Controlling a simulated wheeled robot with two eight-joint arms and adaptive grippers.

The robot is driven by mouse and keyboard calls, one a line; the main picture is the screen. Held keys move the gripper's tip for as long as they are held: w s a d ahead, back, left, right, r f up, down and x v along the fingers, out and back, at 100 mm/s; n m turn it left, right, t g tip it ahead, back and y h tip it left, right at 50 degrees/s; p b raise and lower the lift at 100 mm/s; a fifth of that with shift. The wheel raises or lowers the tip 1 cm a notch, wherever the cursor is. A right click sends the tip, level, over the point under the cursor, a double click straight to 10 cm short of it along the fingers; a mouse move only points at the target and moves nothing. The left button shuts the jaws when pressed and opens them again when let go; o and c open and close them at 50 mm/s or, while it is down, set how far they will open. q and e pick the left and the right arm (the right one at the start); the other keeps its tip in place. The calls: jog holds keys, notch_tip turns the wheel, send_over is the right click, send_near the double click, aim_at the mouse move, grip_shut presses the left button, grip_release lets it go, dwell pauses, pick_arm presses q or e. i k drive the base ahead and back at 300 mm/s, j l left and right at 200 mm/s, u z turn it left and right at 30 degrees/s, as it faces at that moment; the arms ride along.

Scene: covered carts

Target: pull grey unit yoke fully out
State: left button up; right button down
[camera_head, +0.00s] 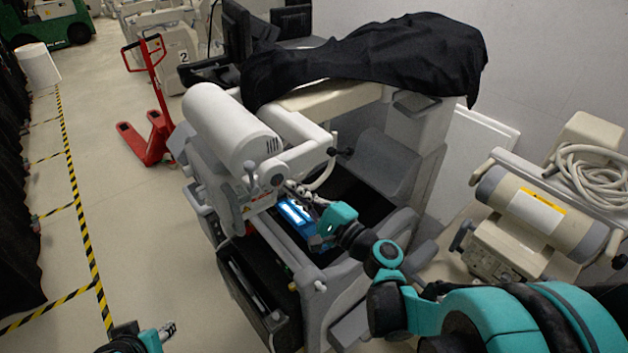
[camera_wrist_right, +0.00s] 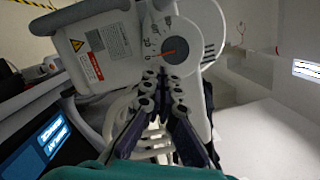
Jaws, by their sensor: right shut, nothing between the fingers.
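The grey unit (camera_head: 315,300) is a wheeled cart in the middle of the head view. Its pale yoke (camera_head: 285,165) carries a white cylinder (camera_head: 225,125) at the upper left of the cart. My right gripper (camera_head: 298,190) is close beside the yoke, above the blue screen. In the wrist view, the right gripper's fingers (camera_wrist_right: 158,85) are together and empty, just below a round dial with a red mark (camera_wrist_right: 175,48) on the yoke housing (camera_wrist_right: 105,50). I cannot tell whether they touch it. My left gripper (camera_head: 168,329) is low at the left, far from the unit; its jaws are unclear.
A black cover (camera_head: 400,55) lies over the cart's rear. A beige machine with coiled hose (camera_head: 590,170) stands close on the right. A red pallet jack (camera_head: 150,120) stands at the back left. Floor left of the cart, by the striped tape (camera_head: 75,200), is clear.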

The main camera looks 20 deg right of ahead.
aim_at(296, 115)
jog(key=i+l+u, duration=0.1)
jog(key=l+u, duration=0.15)
jog(key=l, duration=0.4)
jog(key=l+u, duration=0.2)
jog(key=l, duration=0.5)
jog(key=i, duration=0.05)
